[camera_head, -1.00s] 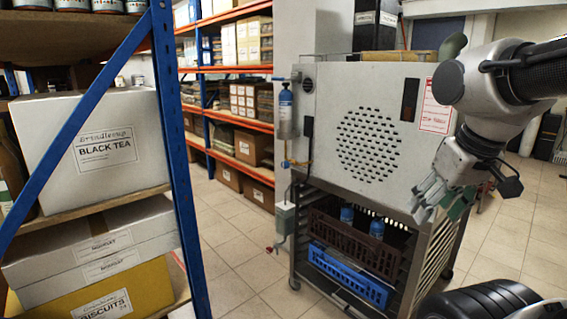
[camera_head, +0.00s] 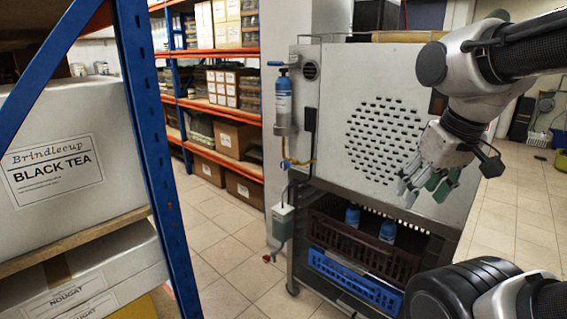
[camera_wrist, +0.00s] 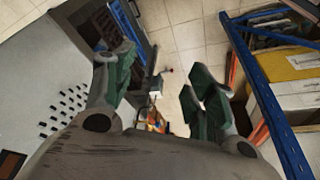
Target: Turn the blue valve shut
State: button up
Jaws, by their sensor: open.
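The blue valve looks to be the small blue handle (camera_head: 276,64) on top of a slim blue-and-white cylinder (camera_head: 283,98) in the head view. The cylinder is mounted on the left side of a grey perforated cabinet (camera_head: 330,85). I cannot tell the handle's turn position. My gripper (camera_head: 424,190) is open and empty in front of the cabinet, to the right of and lower than the cylinder, apart from it. In the wrist view the green-padded fingers (camera_wrist: 165,90) are spread, and I cannot make out the blue handle.
A blue-framed shelf (camera_head: 150,150) with cartons stands close at left. Crates (camera_head: 350,270) fill the rack under the cabinet. The tiled floor (camera_head: 225,245) between is clear.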

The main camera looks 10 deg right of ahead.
jog(key=w+a+f+n+g+h, duration=0.25)
jog(key=w+f+n, duration=0.3)
jog(key=w, duration=0.45)
jog(key=w+a+f+n+g+h, duration=0.1)
jog(key=w+f+n+g+h, duration=0.3)
jog(key=w+f, duration=0.5)
jog(key=n+t+h, duration=0.7)
jog(key=n+t, duration=0.2)
jog(key=n, duration=0.9)
send_near(283, 166)
jog(key=s+d+f, duration=0.6)
jog(key=d+f, duration=0.2)
jog(key=d, duration=0.1)
jog(key=w+a+r+n+t, duration=0.5)
jog(key=w+n, duration=0.1)
jog(key=n, duration=0.1)
jog(key=shift+h, duration=0.25)
jog(key=x, duration=0.7)
jog(key=shift+w+d+r, duration=0.1)
jog(key=shift+w+r, duration=0.05)
jog(key=shift+w, duration=0.05)
jog(key=c, duration=1.1)
jog(key=shift+o, duration=0.2)
